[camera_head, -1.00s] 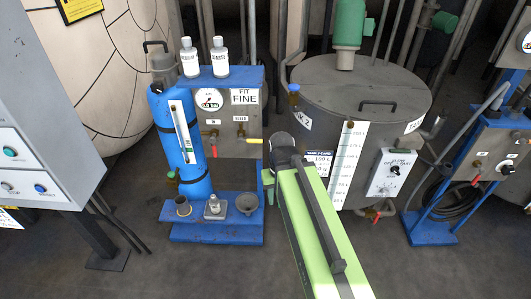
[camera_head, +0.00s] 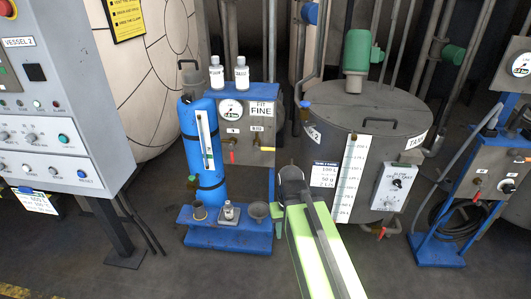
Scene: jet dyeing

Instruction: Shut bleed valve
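The bleed valve (camera_head: 257,144) sits on the grey panel (camera_head: 244,155) of a blue filter stand, under a small label that is too blurred to read fully. Its yellow handle (camera_head: 267,149) points sideways to the right. A second valve to its left has a red handle (camera_head: 232,156) that points down. My green arm reaches up from the bottom of the picture. Its dark end (camera_head: 291,174) appears lower and to the right of the bleed valve, apart from it in the picture. My gripper's fingers cannot be made out, and nothing held is visible.
A blue cylinder (camera_head: 202,150) stands left of the panel. Two white bottles (camera_head: 229,74) stand on top. Small vessels sit on the blue base (camera_head: 228,238). A grey tank (camera_head: 365,115) is at right, a control cabinet (camera_head: 55,110) at left. Floor in front is open.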

